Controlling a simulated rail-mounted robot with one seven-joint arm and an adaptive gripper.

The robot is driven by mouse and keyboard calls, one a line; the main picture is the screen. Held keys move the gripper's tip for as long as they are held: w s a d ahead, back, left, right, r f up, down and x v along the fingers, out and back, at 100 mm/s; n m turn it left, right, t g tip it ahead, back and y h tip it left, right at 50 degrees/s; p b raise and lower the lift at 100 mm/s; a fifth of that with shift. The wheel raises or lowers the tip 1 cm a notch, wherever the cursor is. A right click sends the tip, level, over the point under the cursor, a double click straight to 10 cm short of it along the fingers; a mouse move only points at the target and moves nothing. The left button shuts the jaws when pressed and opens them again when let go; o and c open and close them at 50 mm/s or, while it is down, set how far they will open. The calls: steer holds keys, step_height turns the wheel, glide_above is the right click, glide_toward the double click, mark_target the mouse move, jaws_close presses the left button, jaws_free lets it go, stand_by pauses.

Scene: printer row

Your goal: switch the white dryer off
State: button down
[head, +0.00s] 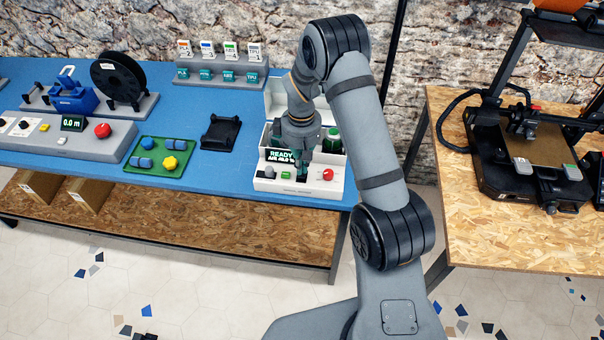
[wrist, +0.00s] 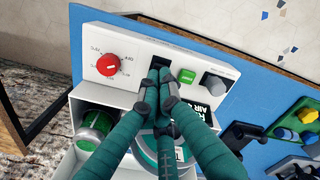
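The white dryer (head: 337,186) stands at the right end of the blue table, its lid raised at the back. Its lit display (head: 281,155) reads READY. My gripper (wrist: 159,76) is shut, fingertips together and empty, over the black switch. It partly covers the switch, and I cannot tell whether it touches. In the head view my gripper (head: 302,176) points down at the panel.
Left of the dryer are a black stand (head: 221,132) and a green tray (head: 160,169) with blue and yellow pieces. A 3D printer (head: 530,150) stands on the wooden table at right. A gap separates the tables.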

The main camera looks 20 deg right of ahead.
steer(key=shift+f+b, duration=1.1)
steer(key=shift+f, duration=0.15)
stand_by(0.8)
steer(key=shift+s+r, duration=0.1)
steer(key=shift+r, duration=0.05)
steer(key=shift+r+p, duration=2.6)
steer(key=shift+r, duration=0.85)
steer(key=shift+f, duration=0.15)
